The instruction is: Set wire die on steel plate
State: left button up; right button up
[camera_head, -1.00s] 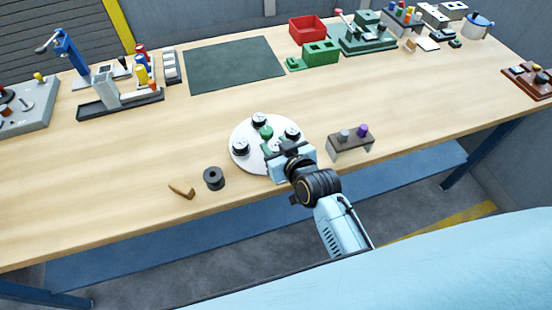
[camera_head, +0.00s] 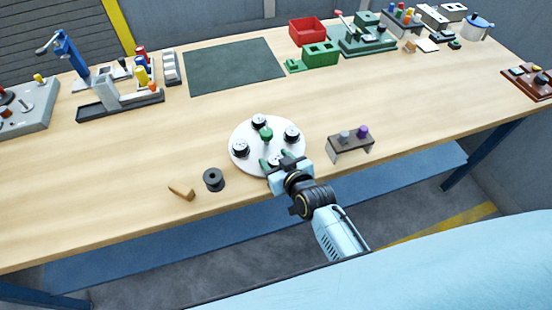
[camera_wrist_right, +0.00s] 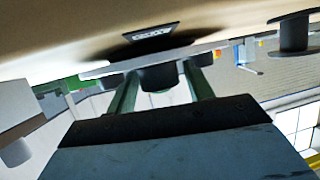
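A round, pale plate (camera_head: 259,157), probably the steel plate, lies near the table's front edge. Several short dark cylinders with light tops stand around its rim, one at the left (camera_head: 240,148). A green knob (camera_head: 265,134) stands at its middle. My right gripper (camera_head: 278,160) is at the plate's front edge, its green fingers apart. In the wrist view a dark cylinder (camera_wrist_right: 160,78) shows between the fingertips; I cannot tell whether they touch it. Which cylinder is the wire die is not clear. My left gripper is out of view.
A black spool (camera_head: 213,179) and a small tan piece (camera_head: 181,191) lie left of the plate. A small brown stand (camera_head: 350,146) with grey and purple pegs is at the right. A dark mat (camera_head: 234,66) lies behind. The table between is clear.

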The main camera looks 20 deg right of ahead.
jog(key=shift+o, duration=0.6)
jog(key=shift+f+b, duration=0.1)
jog(key=shift+b, duration=0.45)
jog(key=v, duration=1.3)
jog(key=shift+s+p, duration=0.25)
jog(key=shift+p, duration=0.2)
jog(key=shift+f, duration=0.15)
